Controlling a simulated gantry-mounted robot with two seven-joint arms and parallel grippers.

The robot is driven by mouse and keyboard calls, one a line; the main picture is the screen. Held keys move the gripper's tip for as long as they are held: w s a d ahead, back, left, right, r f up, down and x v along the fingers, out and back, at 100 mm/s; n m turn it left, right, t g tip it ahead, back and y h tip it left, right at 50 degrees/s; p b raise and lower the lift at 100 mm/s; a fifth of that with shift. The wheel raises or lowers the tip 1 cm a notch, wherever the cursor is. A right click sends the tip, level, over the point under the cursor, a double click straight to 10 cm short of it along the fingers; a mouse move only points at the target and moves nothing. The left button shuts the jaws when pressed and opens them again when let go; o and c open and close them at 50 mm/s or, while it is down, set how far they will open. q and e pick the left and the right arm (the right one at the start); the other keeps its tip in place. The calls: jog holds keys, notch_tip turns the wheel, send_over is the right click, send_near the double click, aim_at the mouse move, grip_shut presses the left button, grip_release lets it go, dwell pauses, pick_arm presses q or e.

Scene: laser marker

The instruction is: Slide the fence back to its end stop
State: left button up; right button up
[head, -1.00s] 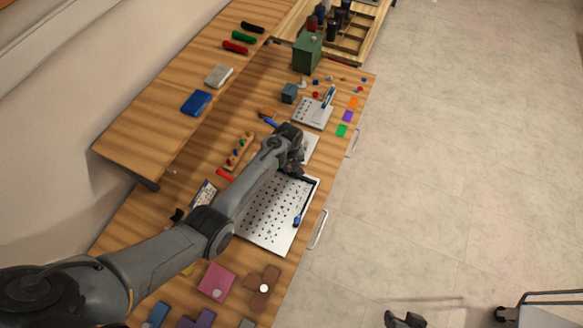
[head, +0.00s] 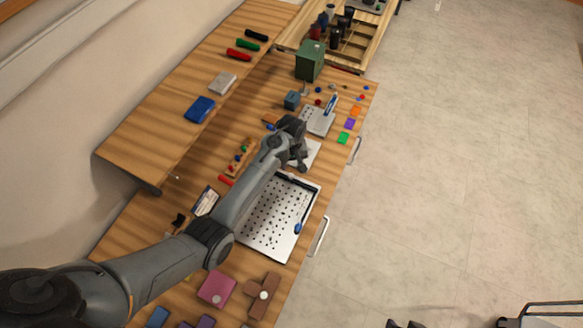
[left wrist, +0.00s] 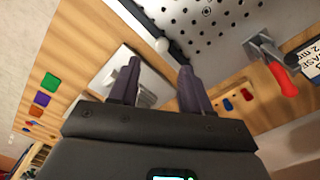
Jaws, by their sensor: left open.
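The perforated metal plate (head: 262,222) lies on the bench in the head view and at the top of the left wrist view (left wrist: 205,22). A dark bar that looks like the fence (head: 299,181) runs along its far edge, partly hidden by my left arm; in the left wrist view a dark bar (left wrist: 137,22) with a whitish knob (left wrist: 161,45) edges the plate. My left gripper (head: 302,160) is just beyond this edge, over a small white plate (head: 313,153). Its fingers (left wrist: 158,85) are apart and empty, clear of the bar. Only the tips of my right gripper (head: 404,324) show, over the floor.
A blue-ended tool (head: 299,227) lies along the plate's right side. A red-handled clamp (left wrist: 283,78) is near the plate in the left wrist view. A peg block (head: 240,158) and a green box (head: 310,60) stand on the bench.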

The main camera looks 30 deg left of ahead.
pick_arm(q)
jog(key=shift+r, duration=2)
